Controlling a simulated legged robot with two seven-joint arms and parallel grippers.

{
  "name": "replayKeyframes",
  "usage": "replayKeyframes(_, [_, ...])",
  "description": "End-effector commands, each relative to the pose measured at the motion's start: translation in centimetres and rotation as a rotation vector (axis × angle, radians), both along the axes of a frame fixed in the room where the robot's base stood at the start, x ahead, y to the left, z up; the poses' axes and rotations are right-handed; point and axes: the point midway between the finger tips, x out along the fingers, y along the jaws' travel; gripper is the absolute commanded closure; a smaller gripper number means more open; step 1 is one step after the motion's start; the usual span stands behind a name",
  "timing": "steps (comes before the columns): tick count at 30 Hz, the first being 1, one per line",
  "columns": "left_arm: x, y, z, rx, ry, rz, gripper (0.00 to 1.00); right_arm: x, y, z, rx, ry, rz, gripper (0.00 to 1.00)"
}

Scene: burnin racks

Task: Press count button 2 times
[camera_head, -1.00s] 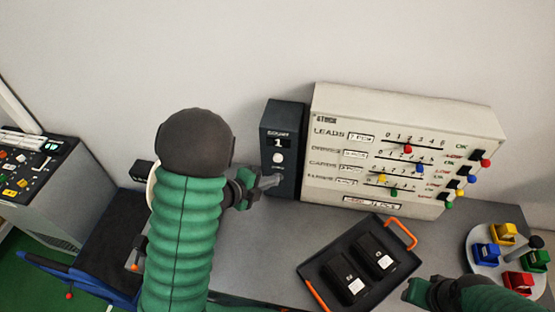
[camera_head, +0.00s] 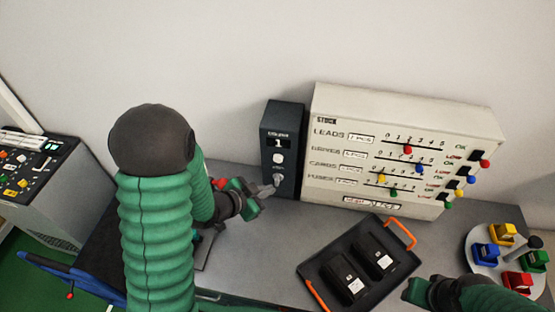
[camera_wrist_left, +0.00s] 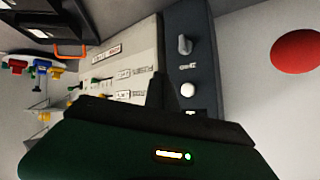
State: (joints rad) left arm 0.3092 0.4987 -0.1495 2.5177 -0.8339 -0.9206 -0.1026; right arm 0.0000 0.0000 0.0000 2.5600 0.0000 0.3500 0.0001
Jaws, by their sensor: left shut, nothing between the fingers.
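The dark count box (camera_head: 285,127) stands on the bench against the wall, and its display reads 1. The round white count button (camera_head: 278,158) is on its front, below the display. It also shows in the left wrist view (camera_wrist_left: 188,90), with a grey knob (camera_wrist_left: 184,45) on the same face. My left gripper (camera_head: 268,190) is shut and empty, low in front of the box and below the button. It looks apart from the button; whether it touches the knob I cannot tell. My right gripper (camera_head: 412,291) is partly in view at lower right, its fingers unclear.
The beige stock panel (camera_head: 330,105) with coloured sliders stands right of the box. A black tray (camera_head: 314,272) with orange handles holds two dark blocks. A round stand (camera_head: 480,252) with coloured bins is at right. A grey console (camera_head: 60,205) is at left.

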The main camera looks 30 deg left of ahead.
Motion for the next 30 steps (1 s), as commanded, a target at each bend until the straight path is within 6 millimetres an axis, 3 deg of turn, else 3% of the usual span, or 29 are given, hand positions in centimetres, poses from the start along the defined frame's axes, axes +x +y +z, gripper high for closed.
replayKeyframes(6, [-0.7, -0.3, 0.1, -0.205, 0.074, 0.161, 1.00, 0.0, 0.0, 0.1, 0.000, 0.000, 0.000, 0.66])
replayKeyframes(19, [-0.5, -0.3, 0.1, -0.227, 0.082, 0.177, 1.00, 0.0, 0.0, 0.1, 0.000, 0.000, 0.000, 0.66])
replayKeyframes(30, [4.0, 0.9, 0.2, -0.226, 0.080, 0.176, 1.00, 0.0, 0.0, 0.7, 0.000, 0.000, 0.000, 0.66])
